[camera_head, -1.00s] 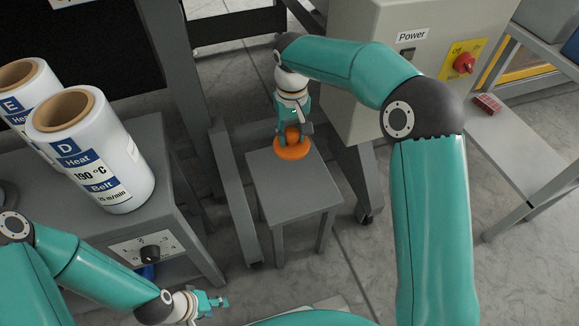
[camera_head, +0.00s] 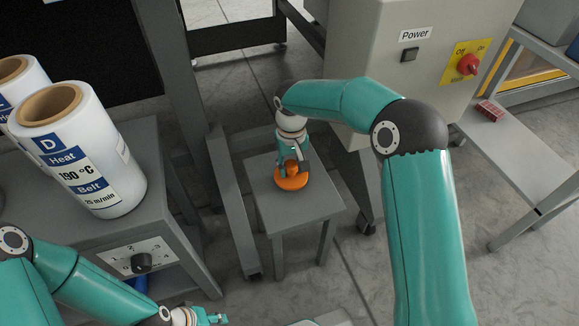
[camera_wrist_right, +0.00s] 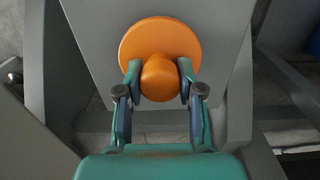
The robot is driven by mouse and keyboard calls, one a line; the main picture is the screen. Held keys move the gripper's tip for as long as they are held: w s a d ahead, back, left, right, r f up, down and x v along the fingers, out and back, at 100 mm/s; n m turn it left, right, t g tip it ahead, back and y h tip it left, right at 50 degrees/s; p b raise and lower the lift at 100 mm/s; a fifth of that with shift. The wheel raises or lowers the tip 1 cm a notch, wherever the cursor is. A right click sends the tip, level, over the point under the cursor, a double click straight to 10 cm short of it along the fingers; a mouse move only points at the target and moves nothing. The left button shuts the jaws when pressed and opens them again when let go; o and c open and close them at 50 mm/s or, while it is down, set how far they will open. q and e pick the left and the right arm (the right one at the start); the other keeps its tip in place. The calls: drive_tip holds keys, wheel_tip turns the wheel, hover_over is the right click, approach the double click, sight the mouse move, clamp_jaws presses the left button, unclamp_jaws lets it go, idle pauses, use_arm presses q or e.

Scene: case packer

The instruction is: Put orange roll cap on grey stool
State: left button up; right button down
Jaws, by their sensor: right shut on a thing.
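The orange roll cap (camera_head: 291,181) is a round disc with a knob on top. It shows at the top of the grey stool (camera_head: 318,208), and I cannot tell whether it rests on the seat or is held just above it. My right gripper (camera_head: 292,165) is shut on the cap's knob from above. In the right wrist view the cap (camera_wrist_right: 160,40) has its knob between the two fingertips (camera_wrist_right: 160,80), with the stool top (camera_wrist_right: 222,70) behind it. My left gripper (camera_head: 215,319) shows only partly at the bottom edge, too small to judge.
A grey table at left bears white film rolls (camera_head: 80,150) and has a dial panel (camera_head: 140,257). A beige power cabinet (camera_head: 390,70) with a red switch stands behind the stool. Grey frame legs (camera_head: 232,200) stand close left of the stool. A side bench (camera_head: 520,150) is at right.

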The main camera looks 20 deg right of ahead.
sight(291, 164)
drive_tip(key=c, duration=0.7)
unclamp_jaws()
drive_tip(key=shift+f, duration=0.1)
wheel_tip(291, 164, up, 12)
drive_tip(key=p, duration=0.4)
